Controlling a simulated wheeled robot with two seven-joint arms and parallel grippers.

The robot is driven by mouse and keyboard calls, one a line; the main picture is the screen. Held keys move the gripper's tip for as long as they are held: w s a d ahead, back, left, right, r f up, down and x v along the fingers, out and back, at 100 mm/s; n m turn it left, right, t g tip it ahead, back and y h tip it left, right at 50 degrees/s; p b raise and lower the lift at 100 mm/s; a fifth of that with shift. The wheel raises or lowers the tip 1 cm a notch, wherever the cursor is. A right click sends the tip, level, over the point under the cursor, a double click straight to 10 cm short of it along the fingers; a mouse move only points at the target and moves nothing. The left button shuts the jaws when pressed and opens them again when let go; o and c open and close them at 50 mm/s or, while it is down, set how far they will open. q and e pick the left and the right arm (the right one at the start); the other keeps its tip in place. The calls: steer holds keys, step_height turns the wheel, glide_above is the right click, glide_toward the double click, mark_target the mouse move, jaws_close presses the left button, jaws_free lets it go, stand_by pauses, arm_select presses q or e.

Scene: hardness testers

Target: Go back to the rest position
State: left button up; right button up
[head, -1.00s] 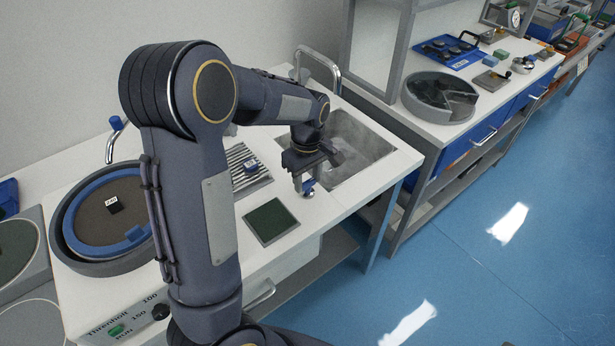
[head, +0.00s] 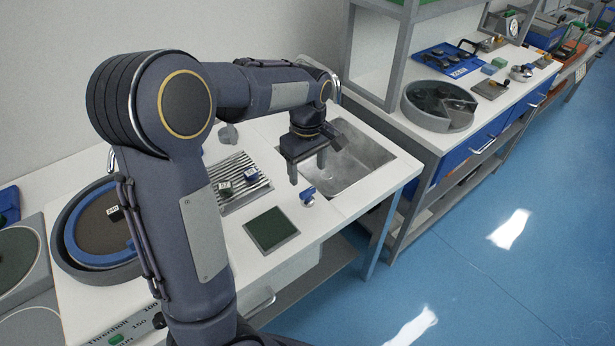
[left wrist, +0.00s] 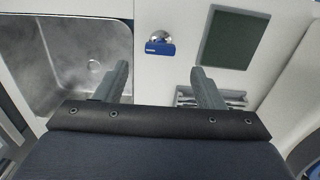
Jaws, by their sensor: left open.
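My left gripper (head: 308,170) is open and empty. It hangs in the air over the worktop by the near left side of the sink (head: 372,160). In the left wrist view its two fingers (left wrist: 159,72) stand apart with nothing between them. A small metal fitting with a blue handle (head: 308,194) stands on the worktop just in front of the gripper, apart from it. It also shows beyond the fingertips in the left wrist view (left wrist: 160,47). My right gripper is in neither view.
A dark green square pad (head: 271,229) lies in front of a ribbed rack (head: 236,172) holding two small labelled pieces. A round grinding machine (head: 66,250) is at the left, partly behind my arm. A second bench with a round divided bowl (head: 439,104) stands at the right.

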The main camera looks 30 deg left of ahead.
arm_select(q)
steer(key=shift+r, duration=0.6)
steer(key=s+d+r+m+t+h+p, duration=0.1)
steer(key=s+d+m+t, duration=0.1)
steer(key=s+m, duration=0.2)
steer(key=s+d+r+m+t+h, duration=0.1)
steer(key=s+d+r+m, duration=0.1)
steer(key=s, duration=0.8)
steer(key=s+d+r+m+t+h+p, duration=0.1)
steer(key=s+d+r+m+t, duration=0.1)
steer(key=s+m, duration=0.4)
steer(key=shift+s+d+t+h+p, duration=0.3)
steer(key=shift+s+d+h+p, duration=0.1)
steer(key=shift+s+d, duration=0.55)
